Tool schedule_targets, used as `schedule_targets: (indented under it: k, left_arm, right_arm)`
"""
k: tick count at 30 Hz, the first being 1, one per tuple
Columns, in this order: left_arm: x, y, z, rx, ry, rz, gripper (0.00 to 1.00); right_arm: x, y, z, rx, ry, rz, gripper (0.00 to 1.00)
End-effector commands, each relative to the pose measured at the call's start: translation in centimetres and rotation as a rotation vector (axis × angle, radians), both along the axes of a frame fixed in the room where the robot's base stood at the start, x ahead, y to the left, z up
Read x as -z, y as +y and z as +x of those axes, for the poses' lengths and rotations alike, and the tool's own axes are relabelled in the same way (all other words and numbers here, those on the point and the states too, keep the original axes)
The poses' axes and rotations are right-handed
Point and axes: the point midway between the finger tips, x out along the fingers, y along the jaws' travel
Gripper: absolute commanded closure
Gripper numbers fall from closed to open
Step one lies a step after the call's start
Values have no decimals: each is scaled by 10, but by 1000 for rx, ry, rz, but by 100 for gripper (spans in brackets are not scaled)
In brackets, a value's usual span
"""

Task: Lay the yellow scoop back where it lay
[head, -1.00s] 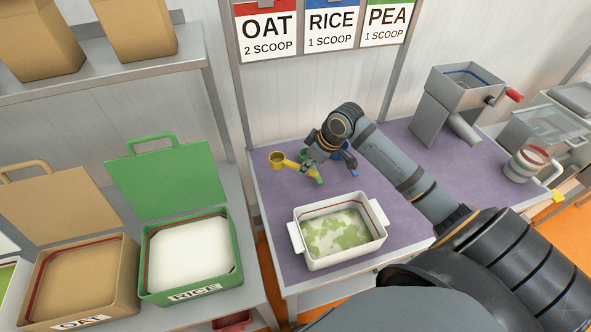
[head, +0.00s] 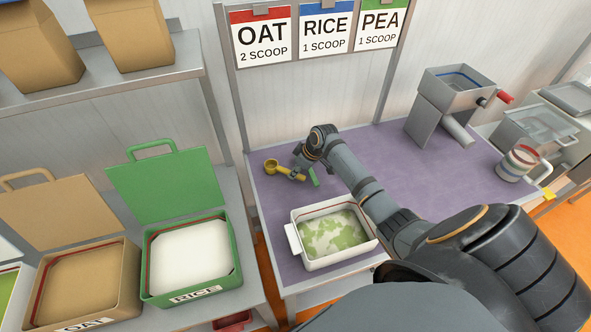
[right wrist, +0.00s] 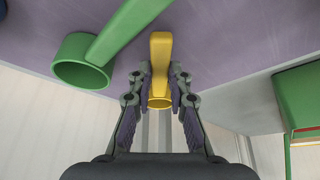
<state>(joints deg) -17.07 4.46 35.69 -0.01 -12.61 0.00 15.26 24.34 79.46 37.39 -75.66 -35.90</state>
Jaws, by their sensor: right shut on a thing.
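The yellow scoop (head: 270,166) is at the back left of the purple table, its cup to the left and its handle towards my right gripper (head: 299,171). In the right wrist view the yellow scoop (right wrist: 160,55) sits between the fingers of my right gripper (right wrist: 160,85), which is shut on it. I cannot tell whether the scoop touches the table. A green scoop (right wrist: 82,62) lies close beside it; in the head view only part of its handle (head: 314,177) shows. My left gripper is not in view.
A white tray (head: 294,240) with green and white contents stands in front, near my right arm. The purple table (head: 420,160) is clear to the right, up to a grey hopper (head: 430,115) and a striped jug (head: 517,163). Green and tan bins (head: 190,295) stand left.

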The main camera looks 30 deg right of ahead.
Motion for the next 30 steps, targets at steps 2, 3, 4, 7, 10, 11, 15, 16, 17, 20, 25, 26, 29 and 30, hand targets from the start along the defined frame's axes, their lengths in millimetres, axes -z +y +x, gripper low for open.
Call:
schedule_targets:
  k: [2,3,4,7,10,11,15,16,17,20,25,26,29,30]
  left_arm:
    - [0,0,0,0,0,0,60]
    - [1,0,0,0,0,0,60]
    - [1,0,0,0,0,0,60]
    - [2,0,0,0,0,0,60]
    - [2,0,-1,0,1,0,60]
    - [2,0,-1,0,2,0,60]
    - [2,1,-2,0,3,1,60]
    - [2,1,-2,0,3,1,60]
    - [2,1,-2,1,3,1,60]
    - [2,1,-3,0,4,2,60]
    - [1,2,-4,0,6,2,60]
    - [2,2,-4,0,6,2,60]
    - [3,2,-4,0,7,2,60]
    - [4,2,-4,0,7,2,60]
  right_arm:
    - [0,0,0,0,0,0,100]
    - [1,0,0,0,0,0,100]
    - [2,0,0,0,0,0,100]
    - [4,0,0,0,0,0,81]
    - [4,0,0,0,0,0,67]
    - [3,0,0,0,0,0,63]
    - [3,0,0,0,0,0,59]
    - [3,0,0,0,0,0,59]
    - [3,0,0,0,0,0,59]
    - [3,0,0,0,0,-1,59]
    - [-13,-5,-4,0,-4,-4,59]
    - [-19,-6,-7,0,-3,-5,59]
    - [-42,-12,-15,-1,-4,-7,59]
    - [-51,-14,-20,-1,-3,-7,59]
